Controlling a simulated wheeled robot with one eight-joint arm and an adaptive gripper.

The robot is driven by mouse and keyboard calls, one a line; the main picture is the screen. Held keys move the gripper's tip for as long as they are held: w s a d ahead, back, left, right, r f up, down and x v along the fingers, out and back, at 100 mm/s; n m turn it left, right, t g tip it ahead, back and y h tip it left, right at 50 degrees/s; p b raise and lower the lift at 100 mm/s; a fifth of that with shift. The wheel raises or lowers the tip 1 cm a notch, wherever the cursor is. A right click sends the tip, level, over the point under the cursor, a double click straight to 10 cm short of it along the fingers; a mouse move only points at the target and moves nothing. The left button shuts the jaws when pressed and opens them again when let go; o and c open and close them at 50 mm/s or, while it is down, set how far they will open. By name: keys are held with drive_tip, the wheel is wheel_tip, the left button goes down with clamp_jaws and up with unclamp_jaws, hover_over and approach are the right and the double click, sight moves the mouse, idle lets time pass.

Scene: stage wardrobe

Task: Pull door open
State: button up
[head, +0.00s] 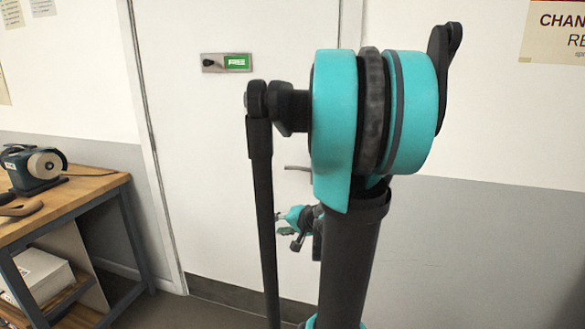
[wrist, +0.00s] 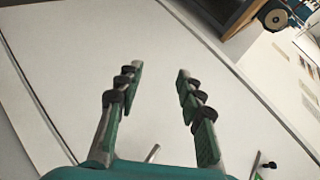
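The white door (head: 205,140) stands shut in its frame and fills most of the wrist view (wrist: 150,70). Its grey lever handle (head: 297,168) shows in the head view just left of my arm, which hides part of the door. In the wrist view a short grey bar, likely the handle (wrist: 152,153), shows low between the finger bases. My gripper (wrist: 160,70) is open, with nothing between its fingertips. In the head view my gripper (head: 281,217) is small, below the handle and partly hidden by my arm. The gripper appears apart from the handle.
A lock plate with a green label (head: 237,63) is high on the door. A wooden workbench (head: 70,205) with a blue machine (head: 35,168) stands left of the door and also shows top right in the wrist view. Dark floor lies between bench and arm.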

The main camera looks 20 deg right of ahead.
drive_tip(key=w+d+r+m+t, duration=0.4)
drive_tip(key=w+d+r, duration=0.15)
drive_tip(key=d, duration=0.35)
drive_tip(key=m+t+h, duration=0.3)
approach(298, 169)
drive_tip(key=w, duration=0.4)
drive_tip(key=w+a, duration=0.1)
drive_tip(key=w, duration=0.6)
drive_tip(key=shift+w+a+f, duration=0.25)
drive_tip(key=shift+w+a, duration=0.05)
clamp_jaws()
